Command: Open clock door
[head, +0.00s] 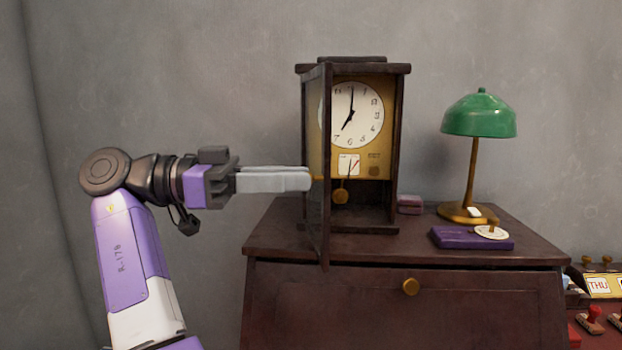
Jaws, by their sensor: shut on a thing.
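A dark wooden clock (395,150) stands on a brown cabinet, with a white dial (351,115) and a small brass pendulum (341,195) in its yellow interior. Its framed door (325,225) is swung out on the left side and stands well open, seen nearly edge-on. My gripper (308,180) reaches in from the left, level with the middle of the door. Its pale fingers are shut at the door's small brass knob (318,179), which is mostly hidden by the fingertips.
A green-shaded lamp (479,115) stands right of the clock. A purple book (470,240) lies before it, and a small pinkish box (410,204) sits beside the clock. The cabinet (400,315) has a brass knob. Stamps and a calendar lie at far right.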

